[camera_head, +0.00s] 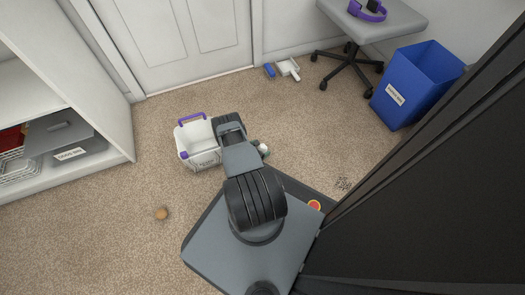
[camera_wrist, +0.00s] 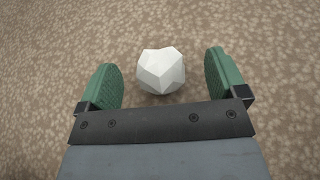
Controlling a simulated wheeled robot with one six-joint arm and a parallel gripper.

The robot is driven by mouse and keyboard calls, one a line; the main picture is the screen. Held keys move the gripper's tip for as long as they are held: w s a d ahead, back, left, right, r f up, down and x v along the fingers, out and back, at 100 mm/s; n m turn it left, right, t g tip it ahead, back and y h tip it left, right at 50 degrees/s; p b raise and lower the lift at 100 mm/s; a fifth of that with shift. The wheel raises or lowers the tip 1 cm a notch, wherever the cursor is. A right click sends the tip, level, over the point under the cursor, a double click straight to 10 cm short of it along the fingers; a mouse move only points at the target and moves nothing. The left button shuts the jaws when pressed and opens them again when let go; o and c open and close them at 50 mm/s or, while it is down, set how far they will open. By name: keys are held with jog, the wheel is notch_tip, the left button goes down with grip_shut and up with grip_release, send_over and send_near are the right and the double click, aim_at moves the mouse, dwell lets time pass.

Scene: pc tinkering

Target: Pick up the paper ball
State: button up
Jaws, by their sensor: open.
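The paper ball (camera_wrist: 161,71) is white and faceted and lies on the carpet in the wrist view. It sits between the lines of my two green fingers, slightly beyond the palm edge. My gripper (camera_wrist: 168,80) is open, with a clear gap on each side of the ball, and no contact shows. In the head view the paper ball (camera_head: 263,149) shows as a small white spot by my gripper (camera_head: 260,150), partly hidden by my arm.
A white basket with purple handles (camera_head: 199,151) stands just left of my arm. A blue bin (camera_head: 412,88), a chair (camera_head: 372,25) and a dustpan (camera_head: 288,68) are farther back. Shelves (camera_head: 60,110) stand left.

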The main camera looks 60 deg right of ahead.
jog(key=shift+x, duration=0.95)
jog(key=shift+c, duration=0.5)
jog(key=c, duration=0.9)
